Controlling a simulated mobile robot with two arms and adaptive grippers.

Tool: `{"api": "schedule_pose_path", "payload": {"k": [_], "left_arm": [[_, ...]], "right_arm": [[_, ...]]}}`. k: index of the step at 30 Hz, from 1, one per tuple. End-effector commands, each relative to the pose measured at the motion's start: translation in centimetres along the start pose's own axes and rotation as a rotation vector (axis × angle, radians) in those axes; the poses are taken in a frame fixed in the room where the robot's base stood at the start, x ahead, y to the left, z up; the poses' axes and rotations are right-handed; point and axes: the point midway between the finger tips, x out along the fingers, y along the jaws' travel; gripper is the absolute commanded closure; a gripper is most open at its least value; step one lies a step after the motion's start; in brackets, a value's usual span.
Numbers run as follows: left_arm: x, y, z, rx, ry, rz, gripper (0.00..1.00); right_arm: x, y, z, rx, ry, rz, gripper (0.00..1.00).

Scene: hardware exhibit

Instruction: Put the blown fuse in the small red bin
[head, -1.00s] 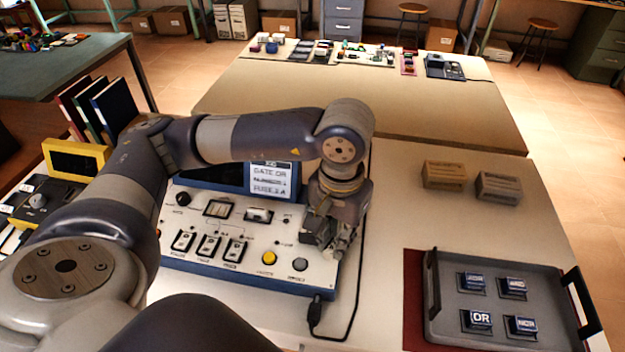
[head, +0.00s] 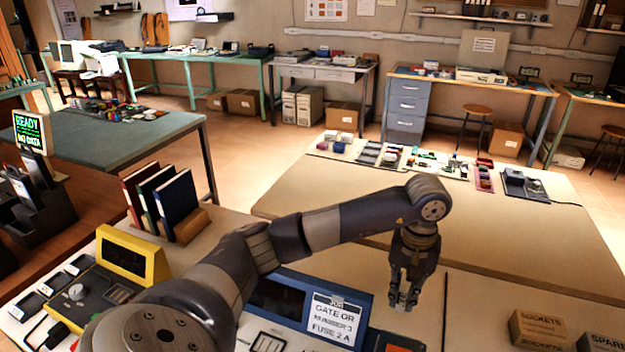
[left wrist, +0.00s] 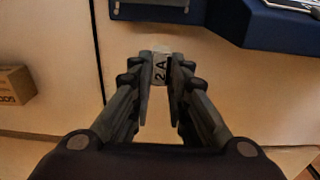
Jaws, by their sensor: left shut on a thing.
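My left gripper (head: 404,300) points down above the pale table, just right of the blue-framed test panel (head: 360,290). In the left wrist view, its fingers (left wrist: 161,75) are shut on a small pale fuse (left wrist: 160,68) marked "2 A". Whether the fuse is blown does not show. The panel's card reads "GATE OR" and "FUSE 2 A". On the far table, a small red container (head: 484,178) stands among small parts; I cannot tell if it is the small red bin. My right gripper is out of view.
Upright books (head: 165,203) and a yellow-framed display (head: 125,258) are at the left. The near half of the far table (head: 350,200) is bare.

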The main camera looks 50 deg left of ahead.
Motion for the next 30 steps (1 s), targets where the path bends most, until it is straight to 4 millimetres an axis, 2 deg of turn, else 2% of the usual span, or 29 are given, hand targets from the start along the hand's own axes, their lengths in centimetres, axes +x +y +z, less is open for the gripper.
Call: {"api": "schedule_pose_path", "payload": {"k": [4, 7, 12, 15, 20, 25, 30], "left_arm": [[0.0, 0.1, 0.0, 0.001, -0.001, 0.001, 0.98], [0.8, 0.1, 0.1, 0.0, -0.004, 0.0, 0.98], [3.9, 0.1, 0.2, 0.0, -0.006, -0.001, 0.98], [5.4, 0.0, 0.1, 0.0, -0.003, -0.001, 0.98], [6.6, 0.1, 0.1, 0.0, -0.001, 0.001, 0.98], [8.8, 0.1, 0.2, 0.0, -0.005, 0.0, 0.98], [10.1, 0.1, 0.1, 0.002, 0.0, 0.001, 0.98]], "right_arm": [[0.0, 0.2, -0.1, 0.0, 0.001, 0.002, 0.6], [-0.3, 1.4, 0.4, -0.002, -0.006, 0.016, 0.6], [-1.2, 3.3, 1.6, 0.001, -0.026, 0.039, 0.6], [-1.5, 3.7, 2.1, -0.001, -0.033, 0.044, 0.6], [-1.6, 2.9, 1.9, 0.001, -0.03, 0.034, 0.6], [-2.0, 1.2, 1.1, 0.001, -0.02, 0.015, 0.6], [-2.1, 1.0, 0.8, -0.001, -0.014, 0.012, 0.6]]}}
